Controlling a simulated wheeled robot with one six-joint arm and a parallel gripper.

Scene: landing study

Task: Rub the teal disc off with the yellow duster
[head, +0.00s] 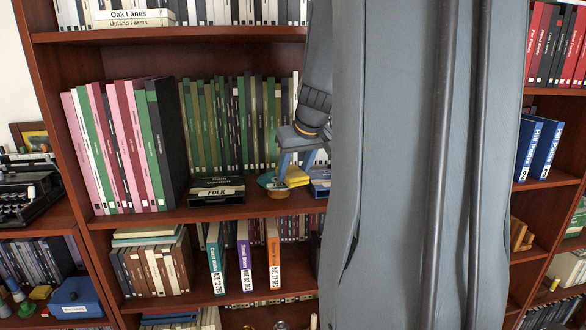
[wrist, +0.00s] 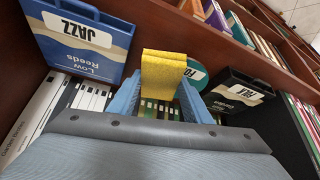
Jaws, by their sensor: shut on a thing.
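The yellow duster (head: 297,176) is held between the blue fingers of my gripper (head: 296,165), just above the shelf. In the wrist view the duster (wrist: 163,72) stands out beyond the fingers of my gripper (wrist: 160,92), which is shut on it. The teal disc (head: 267,181) is just left of the duster in the head view, by a small round tan piece (head: 278,193). In the wrist view the disc (wrist: 196,74) shows right of the duster with part of a white label; the duster and a finger hide some of it. I cannot tell whether the duster touches it.
A black FOLK box (head: 217,190) stands left of the disc. A blue JAZZ box (wrist: 78,42) stands on the other side, close to my gripper. Rows of books (head: 215,125) fill the back of the shelf. My arm hides much of the right side.

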